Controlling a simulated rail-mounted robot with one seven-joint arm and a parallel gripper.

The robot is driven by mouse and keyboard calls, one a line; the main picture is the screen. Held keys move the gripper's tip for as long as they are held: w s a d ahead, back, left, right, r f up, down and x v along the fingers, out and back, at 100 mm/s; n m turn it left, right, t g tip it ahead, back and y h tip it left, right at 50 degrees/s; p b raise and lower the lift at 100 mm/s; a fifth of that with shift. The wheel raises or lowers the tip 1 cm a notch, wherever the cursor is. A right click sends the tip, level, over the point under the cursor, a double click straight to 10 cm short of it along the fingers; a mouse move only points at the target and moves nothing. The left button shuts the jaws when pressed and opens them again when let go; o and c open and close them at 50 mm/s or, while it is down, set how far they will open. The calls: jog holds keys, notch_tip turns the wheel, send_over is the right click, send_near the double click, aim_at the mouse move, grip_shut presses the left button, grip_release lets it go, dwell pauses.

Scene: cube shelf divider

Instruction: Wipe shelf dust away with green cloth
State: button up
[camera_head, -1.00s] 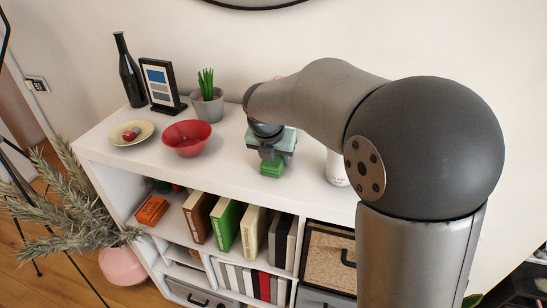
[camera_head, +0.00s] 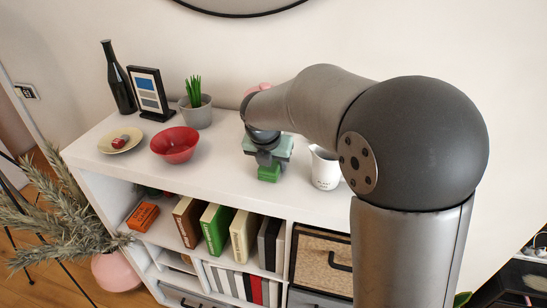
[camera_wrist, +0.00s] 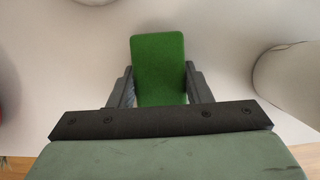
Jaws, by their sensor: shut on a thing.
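The green cloth (camera_wrist: 158,65) is a small block-like piece held between the two fingers of my gripper (camera_wrist: 160,88). In the head view the green cloth (camera_head: 269,173) shows below my gripper (camera_head: 268,160), near the front part of the white shelf top (camera_head: 215,170). My gripper is shut on the cloth. The cloth is at or just above the shelf top; I cannot tell whether it touches. No dust can be made out on the visible surface. My arm hides part of the shelf top behind the gripper.
A red bowl (camera_head: 174,146), a plate (camera_head: 120,141), a potted plant (camera_head: 194,108), a picture frame (camera_head: 150,92) and a dark bottle (camera_head: 117,80) stand left of the gripper. A white pitcher (camera_head: 325,170) stands close on its right. A pink object (camera_head: 262,88) is partly hidden behind.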

aim_at(265, 187)
jog(key=shift+s+a+b, duration=0.2)
jog(key=shift+s+a, duration=0.2)
jog(key=shift+s, duration=0.85)
jog(key=shift+s+a+b, duration=0.2)
jog(key=shift+s+a, duration=0.25)
jog(key=shift+s, duration=0.75)
jog(key=shift+s+a+b, duration=0.2)
jog(key=shift+s+a, duration=0.2)
jog(key=shift+s, duration=0.85)
notch_tip(265, 187, up, 4)
jog(key=p, duration=0.2)
jog(key=shift+f+p, duration=0.15)
jog(key=shift+p, duration=0.25)
jog(key=shift+r, duration=2.15)
